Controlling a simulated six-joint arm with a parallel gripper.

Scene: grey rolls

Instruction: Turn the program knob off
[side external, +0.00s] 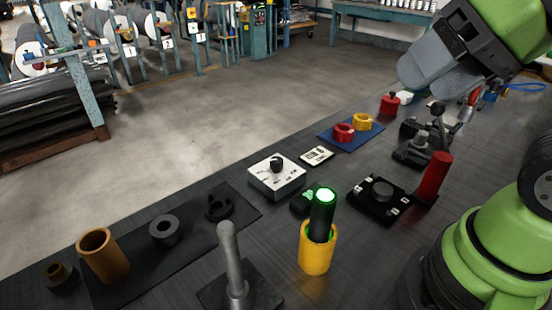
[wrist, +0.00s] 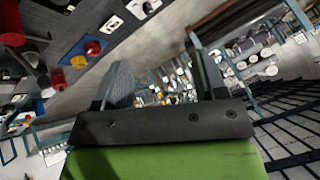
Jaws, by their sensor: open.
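The program knob (side external: 277,163) looks to be the black knob on top of a white box (side external: 277,180) with dark markings, in the middle of the bench. Which mark it points to is too small to tell. In the wrist view the knob (wrist: 147,8) shows at the top edge, partly cut off. My gripper (side external: 425,75) is high at the upper right in the side view, well away from the knob. In the wrist view my gripper (wrist: 156,52) has its two grey fingers spread apart with nothing between them.
A yellow cup (side external: 317,255) with a green-lit black cylinder stands in front of the box. A black base (side external: 365,205) and a red upright cylinder (side external: 433,178) are to its right. A blue mat (side external: 349,139) with red and yellow rings lies behind. A grey post (side external: 231,255) stands in front.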

